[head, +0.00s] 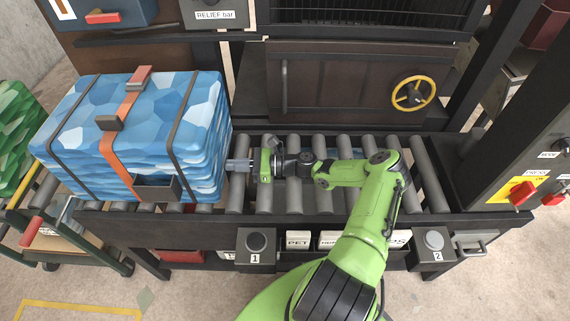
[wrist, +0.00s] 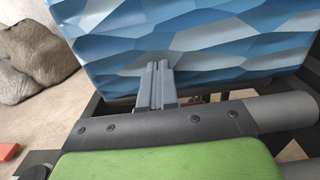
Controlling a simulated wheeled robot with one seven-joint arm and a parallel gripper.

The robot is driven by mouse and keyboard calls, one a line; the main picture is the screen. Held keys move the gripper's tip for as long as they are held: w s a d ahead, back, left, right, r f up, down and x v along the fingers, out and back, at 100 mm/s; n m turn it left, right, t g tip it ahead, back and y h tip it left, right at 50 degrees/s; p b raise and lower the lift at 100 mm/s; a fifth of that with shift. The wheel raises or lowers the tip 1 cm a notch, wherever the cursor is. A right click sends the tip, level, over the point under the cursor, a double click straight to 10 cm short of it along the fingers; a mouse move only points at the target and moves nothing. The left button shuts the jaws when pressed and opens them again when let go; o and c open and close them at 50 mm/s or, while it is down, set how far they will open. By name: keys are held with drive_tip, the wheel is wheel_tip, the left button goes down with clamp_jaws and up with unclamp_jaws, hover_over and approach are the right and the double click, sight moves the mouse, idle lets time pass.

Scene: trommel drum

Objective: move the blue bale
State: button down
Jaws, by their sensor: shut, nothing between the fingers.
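The blue bale (head: 80,125) is a large faceted block in blue and white, bound with two dark straps and an orange strap. In the head view it sits at the left end of the roller conveyor (head: 291,205), overhanging toward the cart. My gripper (head: 232,165) is shut and empty, with its fingertips at the bale's right side. In the wrist view the bale (wrist: 190,45) fills the top, and my gripper (wrist: 157,68) points at its face. The tips look touching or very close; I cannot tell which.
A cart (head: 62,243) with a green bale (head: 14,135) stands at the left. A brown door with a yellow handwheel (head: 414,93) is behind the rollers. Button boxes 1 (head: 256,250) and 2 (head: 433,246) hang in front. The rollers right of my arm are clear.

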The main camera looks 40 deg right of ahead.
drive_tip(key=p+v, duration=0.1)
drive_tip(key=v, duration=1.4)
drive_tip(key=shift+s+d, duration=0.2)
drive_tip(key=shift+d, duration=0.1)
drive_tip(key=shift+a, duration=0.1)
